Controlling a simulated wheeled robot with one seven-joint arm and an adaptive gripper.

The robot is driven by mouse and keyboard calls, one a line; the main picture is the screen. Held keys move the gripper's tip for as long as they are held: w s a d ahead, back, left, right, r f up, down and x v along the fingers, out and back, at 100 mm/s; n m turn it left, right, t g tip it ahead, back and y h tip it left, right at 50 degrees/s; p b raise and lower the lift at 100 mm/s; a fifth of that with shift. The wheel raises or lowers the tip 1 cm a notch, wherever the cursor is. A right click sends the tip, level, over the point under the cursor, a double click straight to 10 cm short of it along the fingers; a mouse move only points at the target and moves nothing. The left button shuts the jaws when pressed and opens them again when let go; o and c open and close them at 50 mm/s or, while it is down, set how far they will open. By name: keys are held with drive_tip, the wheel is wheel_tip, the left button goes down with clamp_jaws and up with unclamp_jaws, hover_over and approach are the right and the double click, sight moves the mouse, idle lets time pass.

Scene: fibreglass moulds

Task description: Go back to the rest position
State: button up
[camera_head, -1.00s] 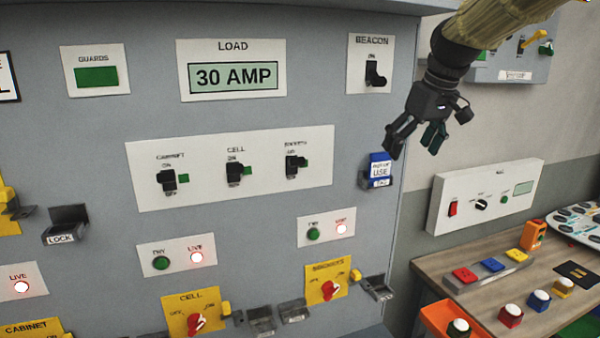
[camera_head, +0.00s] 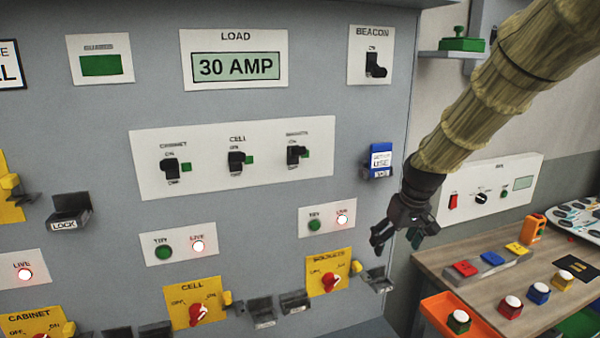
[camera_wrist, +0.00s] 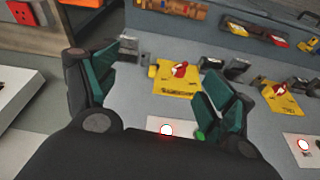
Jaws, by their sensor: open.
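My gripper (camera_head: 400,238) is open and empty at the end of my straw-coloured sleeved arm. In the head view it hangs fingers-down in front of the grey panel's right edge, right of the yellow SOCKETS plate (camera_head: 329,272). In the wrist view my gripper (camera_wrist: 155,90) has its two green-padded fingers spread apart. Between and beyond them the wrist view shows a yellow plate with a red knob (camera_wrist: 179,70) and a lit red lamp (camera_wrist: 166,130). Nothing is between the fingers.
The grey panel (camera_head: 330,60) carries switches, lamps and small protruding holders. A blue box (camera_head: 380,160) sticks out near its right edge. At right, a wooden table (camera_head: 430,262) holds coloured buttons and an orange tray (camera_head: 436,312). A white control box (camera_head: 480,205) is on the wall.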

drive_tip(key=s+f+m+g+b, duration=0.1)
drive_tip(key=s+f, duration=0.4)
drive_tip(key=f, duration=0.7)
drive_tip(key=s+f+b, duration=0.1)
drive_tip(key=s+f, duration=0.4)
drive_tip(key=f, duration=0.6)
drive_tip(key=s+f+m+g+b, duration=0.1)
drive_tip(key=s+f, duration=0.4)
drive_tip(key=f, duration=0.7)
drive_tip(key=s+f+b, duration=0.1)
drive_tip(key=s+f, duration=0.5)
drive_tip(key=s, duration=0.4)
drive_tip(key=s+f+b, duration=0.1)
drive_tip(key=s+f, duration=0.6)
drive_tip(key=s, duration=0.3)
drive_tip(key=s+a+f+m+g+h+b, duration=0.1)
drive_tip(key=s+f, duration=0.5)
drive_tip(key=s, duration=0.5)
drive_tip(key=shift+f+b, duration=0.4)
drive_tip(key=shift+s+a, duration=0.1)
